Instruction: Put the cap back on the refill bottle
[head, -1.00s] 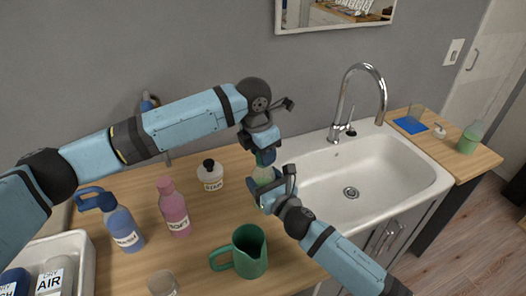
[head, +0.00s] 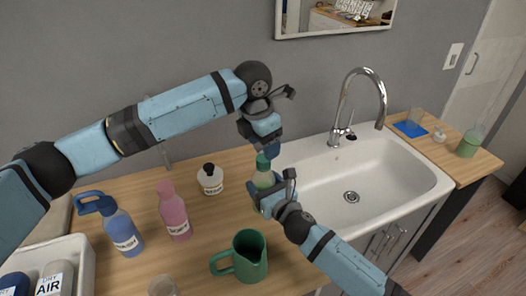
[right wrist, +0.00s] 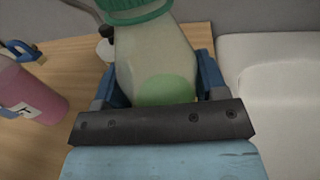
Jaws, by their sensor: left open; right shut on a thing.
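The refill bottle (head: 264,181) is pale and translucent with green liquid low inside. My right gripper (head: 272,197) is shut on its body and holds it roughly upright by the counter's sink-side edge. The green cap (head: 263,162) is at the top of the bottle, on its neck. In the right wrist view the ribbed cap (right wrist: 135,10) shows at the top edge, above the bottle (right wrist: 153,60) between my fingers. I cannot tell how tightly it sits. My left gripper (head: 271,149) is open just above the cap, fingers pointing down, apparently empty.
On the wooden counter (head: 208,232) stand a blue bottle (head: 122,230), a pink bottle (head: 174,215), a white black-capped bottle (head: 210,180) and a green jug (head: 249,255). The sink (head: 390,175) is to the right. Another greenish bottle (head: 468,144) stands beyond it.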

